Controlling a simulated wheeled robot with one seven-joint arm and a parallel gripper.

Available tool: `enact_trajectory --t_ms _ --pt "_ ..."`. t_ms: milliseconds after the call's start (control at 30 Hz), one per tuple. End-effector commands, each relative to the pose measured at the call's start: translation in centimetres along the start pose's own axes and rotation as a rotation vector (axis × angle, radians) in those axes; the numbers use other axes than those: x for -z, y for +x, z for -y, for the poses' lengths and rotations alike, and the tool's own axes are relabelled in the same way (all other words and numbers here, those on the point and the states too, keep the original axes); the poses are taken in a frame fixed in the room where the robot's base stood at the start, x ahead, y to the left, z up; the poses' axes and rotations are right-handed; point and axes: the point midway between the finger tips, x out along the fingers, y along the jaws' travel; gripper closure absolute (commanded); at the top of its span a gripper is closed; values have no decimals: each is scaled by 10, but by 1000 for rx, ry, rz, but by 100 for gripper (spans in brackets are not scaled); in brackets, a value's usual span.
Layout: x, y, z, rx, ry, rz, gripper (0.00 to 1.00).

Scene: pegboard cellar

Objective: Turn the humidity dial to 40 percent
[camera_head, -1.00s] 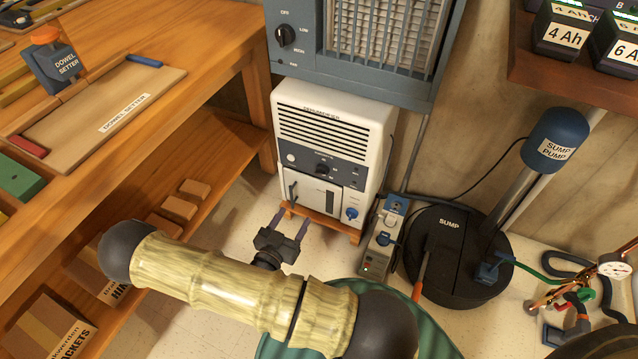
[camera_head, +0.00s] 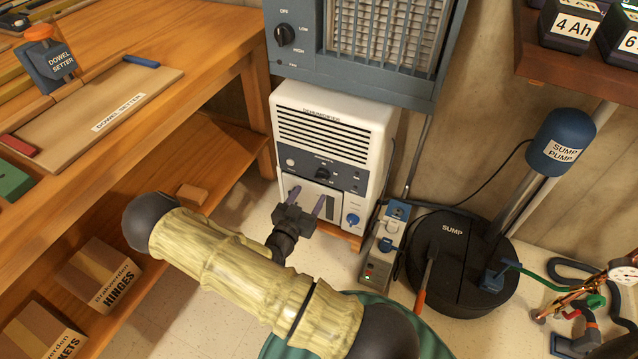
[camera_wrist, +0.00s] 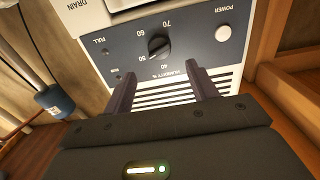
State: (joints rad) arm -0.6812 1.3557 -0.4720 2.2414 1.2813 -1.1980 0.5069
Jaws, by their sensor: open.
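My gripper (camera_head: 307,198) is in front of the dehumidifier, a little below the dial. In the wrist view my gripper (camera_wrist: 162,77) is open and empty. Its two fingers are apart on the dial's near side, and neither appears to touch the dial.
The grey heater (camera_head: 350,50) is right above. A power strip (camera_head: 382,245) and the black sump lid (camera_head: 455,262) with its pump (camera_head: 560,140) stand to the right. The wooden workbench (camera_head: 190,60) with its lower shelf is on the left. A white round POWER button (camera_wrist: 222,33) is beside the dial.

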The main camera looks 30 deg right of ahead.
Motion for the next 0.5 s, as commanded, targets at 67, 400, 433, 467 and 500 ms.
enact_trajectory --t_ms 67,400,433,467,500 --pt "-3 15 -1 -3 2 -1 42" --pt "-2 68 0 -2 0 -1 42" --pt "-2 70 0 -1 0 -1 42" --pt "-2 72 0 -1 0 0 42" --pt "-1 74 0 0 -1 0 42"
